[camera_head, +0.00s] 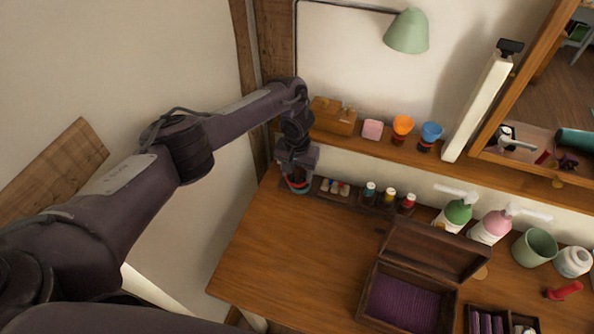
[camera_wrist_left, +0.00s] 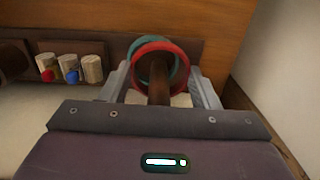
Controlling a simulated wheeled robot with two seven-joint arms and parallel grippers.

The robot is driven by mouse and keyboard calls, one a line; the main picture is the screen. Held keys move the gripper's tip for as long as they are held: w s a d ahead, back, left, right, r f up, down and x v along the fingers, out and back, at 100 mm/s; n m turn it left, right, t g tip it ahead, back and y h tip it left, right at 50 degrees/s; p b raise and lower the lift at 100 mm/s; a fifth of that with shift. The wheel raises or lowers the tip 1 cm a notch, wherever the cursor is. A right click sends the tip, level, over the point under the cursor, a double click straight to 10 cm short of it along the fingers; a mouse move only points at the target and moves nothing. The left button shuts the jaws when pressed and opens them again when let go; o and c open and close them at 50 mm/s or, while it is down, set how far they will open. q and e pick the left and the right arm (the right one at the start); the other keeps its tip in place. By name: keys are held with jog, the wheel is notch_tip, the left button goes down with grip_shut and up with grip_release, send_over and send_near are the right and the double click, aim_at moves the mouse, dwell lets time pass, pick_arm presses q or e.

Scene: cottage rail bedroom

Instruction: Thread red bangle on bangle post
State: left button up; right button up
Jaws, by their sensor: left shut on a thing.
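My left gripper (camera_head: 296,174) is at the far left end of the desk's back edge, pointing down. In the left wrist view its two fingers (camera_wrist_left: 160,76) stand on either side of the red bangle (camera_wrist_left: 184,66), and it is shut on that bangle. The brown bangle post (camera_wrist_left: 158,85) shows within the red ring and crosses its lower rim in the picture. A teal bangle (camera_wrist_left: 160,38) sits just behind the red one, by the post. In the head view the gripper hides most of the post, and only slivers of red and teal show. My right gripper is out of view.
A dark rack (camera_head: 355,196) with small bottles stands right of the gripper along the back. A shelf (camera_head: 365,145) runs above, with a wall close on the left. An open box (camera_head: 404,302) lies at front right. The desk's left middle (camera_head: 285,250) is clear.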

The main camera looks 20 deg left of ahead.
pick_arm(q)
jog(key=o, duration=1.1)
jog(key=shift+c, duration=0.2)
notch_tip(320, 180, up, 8)
jog(key=p, duration=0.2)
